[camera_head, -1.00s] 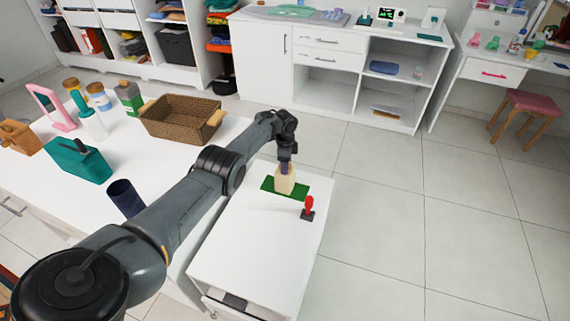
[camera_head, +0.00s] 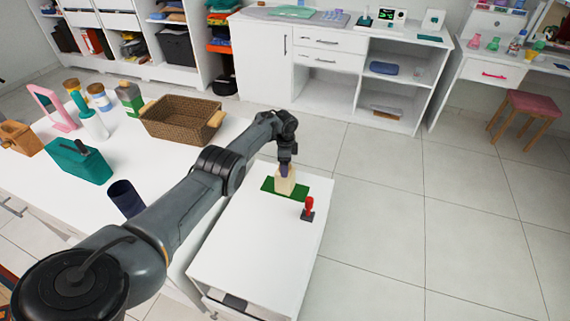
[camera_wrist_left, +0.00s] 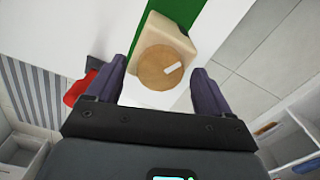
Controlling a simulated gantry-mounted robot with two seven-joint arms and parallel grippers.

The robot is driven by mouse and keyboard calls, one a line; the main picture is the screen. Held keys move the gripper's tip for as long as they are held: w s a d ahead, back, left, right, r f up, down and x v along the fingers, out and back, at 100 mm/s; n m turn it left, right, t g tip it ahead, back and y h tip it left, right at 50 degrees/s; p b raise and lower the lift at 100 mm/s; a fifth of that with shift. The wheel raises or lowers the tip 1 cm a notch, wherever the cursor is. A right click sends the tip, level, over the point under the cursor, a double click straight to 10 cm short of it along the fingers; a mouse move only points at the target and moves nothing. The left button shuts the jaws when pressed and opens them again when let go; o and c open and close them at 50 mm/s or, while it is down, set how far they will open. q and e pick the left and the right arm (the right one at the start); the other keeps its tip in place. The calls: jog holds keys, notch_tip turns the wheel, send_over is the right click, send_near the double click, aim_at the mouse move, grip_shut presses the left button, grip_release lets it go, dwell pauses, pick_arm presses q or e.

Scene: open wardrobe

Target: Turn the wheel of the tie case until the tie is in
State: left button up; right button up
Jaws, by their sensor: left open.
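The tie case is a cream box (camera_head: 285,181) on a green mat (camera_head: 301,190) on the white cabinet top. In the left wrist view, its round wooden wheel (camera_wrist_left: 162,67) with a pale mark faces the camera, in front of the cream case body (camera_wrist_left: 172,31). My left gripper (camera_wrist_left: 160,84) is open, with one dark finger on each side of the wheel and gaps showing between fingers and wheel. It also shows in the head view (camera_head: 285,170), over the case. I cannot make out the tie. The right gripper is not in view.
A red-handled stamp (camera_head: 308,208) stands just in front of the mat. The cabinet top's front (camera_head: 250,250) is clear.

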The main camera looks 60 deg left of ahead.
pick_arm(q)
notch_tip(320, 180, up, 11)
jog(key=p, duration=0.6)
jog(key=shift+f, duration=0.2)
